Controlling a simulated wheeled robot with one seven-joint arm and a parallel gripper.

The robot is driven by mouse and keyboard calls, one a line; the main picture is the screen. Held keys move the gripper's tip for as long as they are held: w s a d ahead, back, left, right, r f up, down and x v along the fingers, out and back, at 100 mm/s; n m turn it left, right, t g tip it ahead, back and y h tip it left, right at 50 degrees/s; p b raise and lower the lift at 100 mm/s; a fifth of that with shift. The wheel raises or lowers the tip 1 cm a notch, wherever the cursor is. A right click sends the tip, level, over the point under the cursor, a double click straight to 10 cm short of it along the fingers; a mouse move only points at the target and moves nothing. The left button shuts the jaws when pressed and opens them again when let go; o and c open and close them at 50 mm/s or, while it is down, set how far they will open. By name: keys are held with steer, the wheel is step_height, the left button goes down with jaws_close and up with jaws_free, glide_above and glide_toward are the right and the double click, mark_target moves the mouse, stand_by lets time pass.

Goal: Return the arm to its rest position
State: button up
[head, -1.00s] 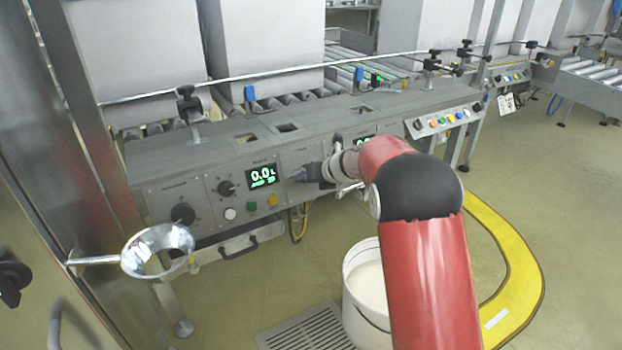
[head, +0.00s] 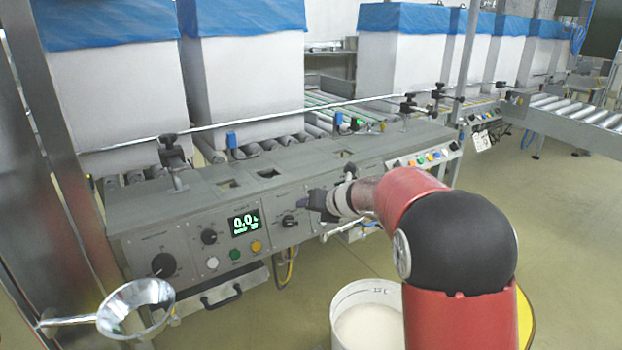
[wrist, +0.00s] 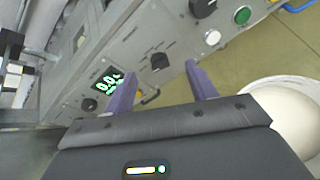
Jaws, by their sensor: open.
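My gripper (head: 304,200) is in front of the grey control panel, left of my red arm's bend in the head view. In the wrist view its two purple fingers (wrist: 160,88) stand apart with nothing between them. The panel (head: 185,240) with knobs, buttons and a green display (head: 245,222) lies beyond the fingers. A black knob (wrist: 160,62) shows between and beyond them in the wrist view. I cannot tell how far the fingertips are from the panel.
A white bucket (head: 343,300) with pale contents stands on the floor close to my arm. A metal funnel ring (head: 110,318) sticks out at lower left. White boxes with blue liners (head: 245,20) stand on rollers behind the panel. The floor at right (head: 560,220) is open.

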steer(key=s+d+r+m+t+h, duration=0.3)
steer(key=d+r+m+t, duration=0.1)
steer(key=d+r+m, duration=0.4)
steer(key=s+d+r+m+g+h, duration=0.1)
steer(key=s+d+r+m+h, duration=0.15)
steer(key=s+d+m, duration=0.35)
steer(key=s+d+r+m+h, duration=0.1)
steer(key=s+d+m+h, duration=0.2)
steer(key=s+m, duration=0.45)
steer(key=s+a+f+m+g+y, duration=0.1)
steer(key=s+f+m+g, duration=0.2)
steer(key=s+f+m, duration=0.2)
steer(key=s+f+m+g+y, duration=0.1)
steer(key=s+f+m+g, duration=0.2)
steer(key=s+m, duration=0.7)
steer(key=s+f, duration=0.2)
steer(key=s, duration=0.8)
steer(key=shift+a+m+g, duration=0.3)
steer(key=shift+a+m, duration=0.05)
steer(key=shift+a, duration=0.05)
steer(key=shift+s, duration=0.1)
